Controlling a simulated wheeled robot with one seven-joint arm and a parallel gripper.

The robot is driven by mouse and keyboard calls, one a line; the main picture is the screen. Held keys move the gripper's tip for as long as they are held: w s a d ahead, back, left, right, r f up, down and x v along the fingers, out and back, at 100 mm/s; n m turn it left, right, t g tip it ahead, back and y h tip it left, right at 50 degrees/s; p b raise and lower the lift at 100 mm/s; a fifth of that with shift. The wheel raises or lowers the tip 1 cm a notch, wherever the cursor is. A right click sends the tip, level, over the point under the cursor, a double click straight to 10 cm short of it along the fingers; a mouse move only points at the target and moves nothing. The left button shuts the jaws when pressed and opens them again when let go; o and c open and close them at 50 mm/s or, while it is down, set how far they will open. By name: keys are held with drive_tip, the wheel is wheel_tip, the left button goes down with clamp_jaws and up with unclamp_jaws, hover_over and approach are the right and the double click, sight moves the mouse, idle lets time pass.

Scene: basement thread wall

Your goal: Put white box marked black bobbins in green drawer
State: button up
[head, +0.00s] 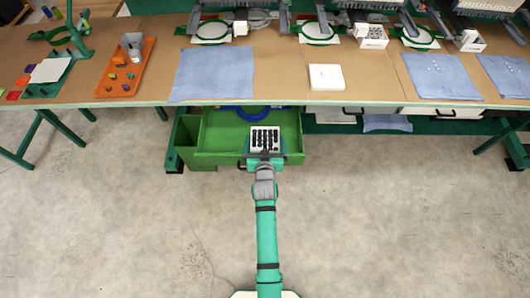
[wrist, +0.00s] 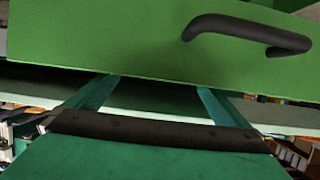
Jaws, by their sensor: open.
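The green drawer (head: 225,132) is pulled out under the table. A white box holding rows of black bobbins (head: 265,139) shows inside its outline, near the front edge and right of the middle; I cannot read a marking on it. My gripper (head: 265,159) is at the drawer front, just below the box in the picture. In the wrist view, the gripper's two teal fingers (wrist: 155,95) are apart with nothing between them. The drawer's green front (wrist: 110,40) and dark handle (wrist: 248,32) fill the top of that view; the box does not show there.
A blue ring-shaped thing (head: 240,112) lies at the drawer's back. The table (head: 280,85) above carries blue cloths (head: 213,74), a flat white box (head: 326,77), an orange tray (head: 126,70) and white boxes (head: 372,42) by the machines. The floor in front is clear.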

drive_tip(key=s+d+f+v, duration=0.1)
drive_tip(key=f+v, duration=0.2)
drive_tip(key=v, duration=1.1)
drive_tip(key=s+f+v, duration=0.1)
drive_tip(key=f+v, duration=0.1)
drive_tip(key=v, duration=1.2)
drive_tip(key=s+a+r+t, duration=0.1)
drive_tip(key=s+r, duration=0.9)
drive_tip(key=s, duration=0.5)
drive_tip(key=shift+r, duration=0.35)
